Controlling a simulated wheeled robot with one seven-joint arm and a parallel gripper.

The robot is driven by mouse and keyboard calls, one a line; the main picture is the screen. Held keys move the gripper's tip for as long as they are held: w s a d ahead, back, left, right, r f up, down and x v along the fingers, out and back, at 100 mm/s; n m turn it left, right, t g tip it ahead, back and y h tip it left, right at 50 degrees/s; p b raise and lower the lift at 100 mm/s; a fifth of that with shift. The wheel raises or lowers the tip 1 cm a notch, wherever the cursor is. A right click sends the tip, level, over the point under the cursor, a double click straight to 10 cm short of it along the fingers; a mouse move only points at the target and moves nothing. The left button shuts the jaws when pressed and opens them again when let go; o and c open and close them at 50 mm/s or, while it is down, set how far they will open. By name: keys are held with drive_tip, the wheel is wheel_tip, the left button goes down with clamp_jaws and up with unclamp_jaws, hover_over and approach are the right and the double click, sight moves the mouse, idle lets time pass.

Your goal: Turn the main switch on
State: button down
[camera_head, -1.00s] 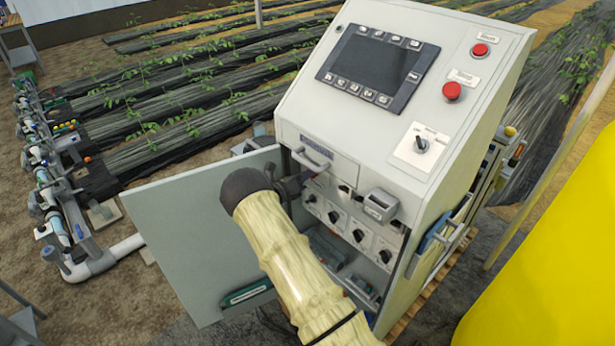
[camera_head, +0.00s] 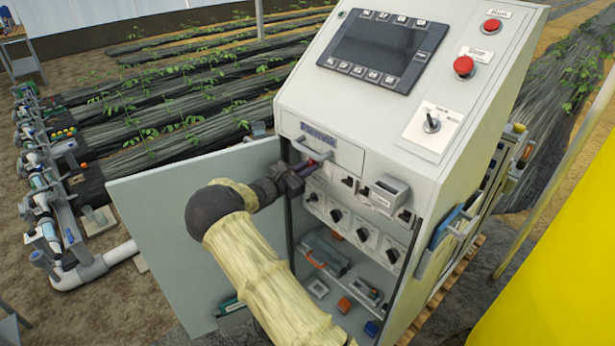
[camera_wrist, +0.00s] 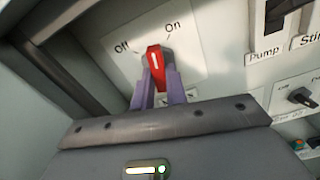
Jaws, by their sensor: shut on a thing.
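The main switch has a red handle (camera_wrist: 155,66) with a white mark, on a white plate with the printed words "Off" and "On". In the wrist view the handle's upper end points roughly between the two words. My gripper (camera_wrist: 158,88) is shut on the handle, with a purple finger on each side of it. In the head view my gripper (camera_head: 306,167) reaches into the upper left of the open cabinet (camera_head: 412,170). Only a small red bit of the switch (camera_head: 312,162) shows there.
The cabinet door (camera_head: 170,215) stands open to the left, beside my arm. A drawer-like panel with a handle (camera_head: 312,150) is just above my gripper. Black knobs (camera_head: 336,215) sit to the right and below. A grey box (camera_head: 389,194) sticks out at the right.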

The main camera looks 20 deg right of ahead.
drive_tip(key=shift+w+a+m+b, duration=0.1)
drive_tip(key=shift+w+m+b, duration=0.05)
drive_tip(key=shift+m+b, duration=3.3)
drive_tip(key=shift+r, duration=0.1)
drive_tip(key=c, duration=1.4)
unclamp_jaws()
drive_tip(key=shift+a, duration=0.1)
drive_tip(key=v, duration=1.7)
